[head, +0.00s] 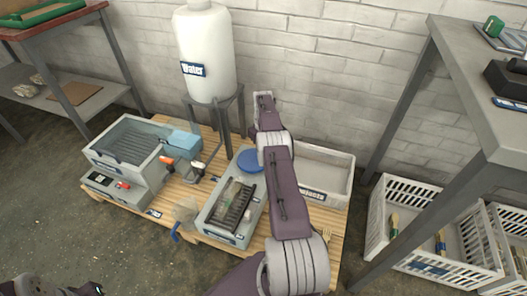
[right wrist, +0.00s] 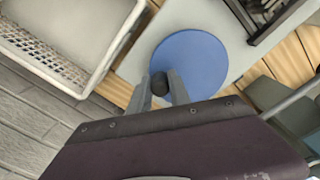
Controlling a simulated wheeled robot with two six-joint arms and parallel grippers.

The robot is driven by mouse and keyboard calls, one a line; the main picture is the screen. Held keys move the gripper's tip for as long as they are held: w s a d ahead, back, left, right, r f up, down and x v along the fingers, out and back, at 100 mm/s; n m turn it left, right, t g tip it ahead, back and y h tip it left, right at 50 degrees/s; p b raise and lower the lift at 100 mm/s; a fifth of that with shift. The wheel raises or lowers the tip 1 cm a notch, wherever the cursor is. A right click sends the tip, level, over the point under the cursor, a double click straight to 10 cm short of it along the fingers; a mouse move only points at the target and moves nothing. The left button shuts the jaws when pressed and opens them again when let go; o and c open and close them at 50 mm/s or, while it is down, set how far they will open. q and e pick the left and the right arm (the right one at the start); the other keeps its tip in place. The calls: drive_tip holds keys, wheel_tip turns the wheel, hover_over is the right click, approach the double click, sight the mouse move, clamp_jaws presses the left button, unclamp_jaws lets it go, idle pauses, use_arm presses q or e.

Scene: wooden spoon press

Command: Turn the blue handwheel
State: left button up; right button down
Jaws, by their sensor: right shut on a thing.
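The blue handwheel (head: 250,160) is a flat round disc on the grey press unit (head: 222,238), partly hidden by my right arm in the head view. In the right wrist view the blue handwheel (right wrist: 205,62) lies just beyond my right gripper (right wrist: 160,88). A small dark knob (right wrist: 159,82) stands at the disc's near edge, between the gripper's two grey fingers, which are shut on it. In the head view my right arm hides this gripper. Only a dark bit of my left arm shows at the bottom left corner, with no fingers visible.
A white water tank (head: 207,55) on a dark stand rises behind the wooden pallet. A pale tray (head: 325,170) is right of my arm. A grey basin unit (head: 130,145) is at left. White baskets (head: 425,235) stand under the right table.

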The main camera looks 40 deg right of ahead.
drive_tip(key=c, duration=1.2)
unclamp_jaws()
wheel_tip(320, 180, up, 9)
drive_tip(key=p, duration=0.7)
drive_tip(key=shift+r, duration=0.2)
drive_tip(key=shift+f, duration=0.15)
